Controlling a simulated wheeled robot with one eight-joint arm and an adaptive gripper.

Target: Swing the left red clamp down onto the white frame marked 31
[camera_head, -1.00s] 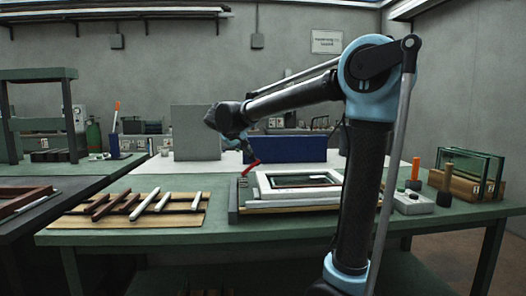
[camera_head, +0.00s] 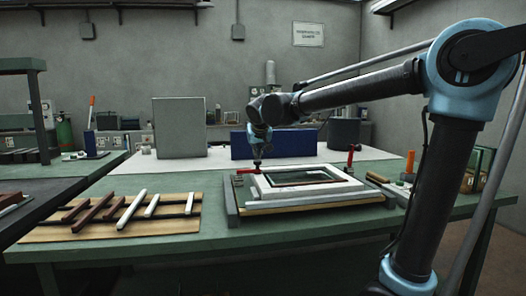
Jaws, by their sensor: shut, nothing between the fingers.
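The white frame (camera_head: 275,193) lies flat on a wooden base in a grey fixture on the green table. The number 31 is too small to read. The left red clamp (camera_head: 246,171) lies about level at the frame's back left corner. Whether it presses on the frame is too small to tell. My gripper (camera_head: 257,164) is shut and empty, pointing down just above the right end of this clamp. I cannot tell if they touch. The right red clamp (camera_head: 350,159) stands upright at the frame's back right.
A board with several wooden and white strips (camera_head: 120,215) lies to the left. A blue box (camera_head: 300,144) and a grey panel (camera_head: 180,127) stand behind. A small orange-handled tool (camera_head: 409,163) is at the right. The front table strip is clear.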

